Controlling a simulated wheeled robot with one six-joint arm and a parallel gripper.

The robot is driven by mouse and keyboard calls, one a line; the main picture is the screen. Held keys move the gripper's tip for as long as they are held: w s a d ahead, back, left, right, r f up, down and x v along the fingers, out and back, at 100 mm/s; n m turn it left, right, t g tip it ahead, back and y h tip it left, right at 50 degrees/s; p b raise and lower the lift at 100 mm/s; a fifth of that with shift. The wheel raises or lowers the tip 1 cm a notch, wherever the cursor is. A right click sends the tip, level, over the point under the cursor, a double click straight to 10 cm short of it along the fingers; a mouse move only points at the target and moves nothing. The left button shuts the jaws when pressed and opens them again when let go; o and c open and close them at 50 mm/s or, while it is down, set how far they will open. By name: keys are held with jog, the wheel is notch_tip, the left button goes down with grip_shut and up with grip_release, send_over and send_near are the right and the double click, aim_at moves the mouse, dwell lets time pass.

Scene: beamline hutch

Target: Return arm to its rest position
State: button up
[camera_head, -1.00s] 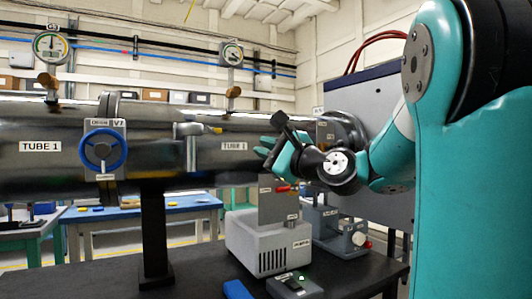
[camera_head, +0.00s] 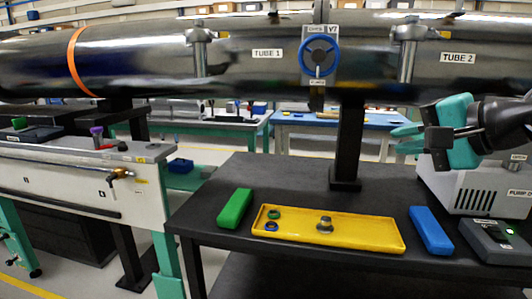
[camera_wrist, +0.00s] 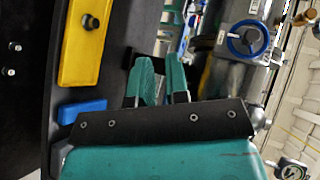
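My arm reaches in from the right edge of the head view. My gripper (camera_head: 396,140) has teal fingers spread apart with nothing between them, pointing left. It is in front of the tube stand, up and left of the grey pump box (camera_head: 470,185). In the wrist view my gripper (camera_wrist: 160,66) also shows two teal fingers with a gap between them. The fingertips touch nothing that I can see. Most of my arm is out of view.
The black bench (camera_head: 290,180) carries a green block (camera_head: 235,208), a yellow tray (camera_head: 365,236) with small parts, a blue block (camera_head: 431,230) and a grey switch box (camera_head: 490,240). The steel tube (camera_head: 130,60) with a blue-wheeled valve (camera_head: 318,56) runs above.

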jog(key=s+a+f+n+g+h, duration=0.2)
jog(key=s+a+f+n+g, duration=0.4)
jog(key=s+n, duration=0.35)
jog(key=s+a+f+n+g+h, duration=0.1)
jog(key=s+a+f+n+g, duration=0.4)
jog(key=s+f+n, duration=0.4)
notch_tip(320, 180, up, 18)
jog(key=d+m+p, duration=0.1)
jog(key=p, duration=1.5)
jog(key=shift+g, duration=0.3)
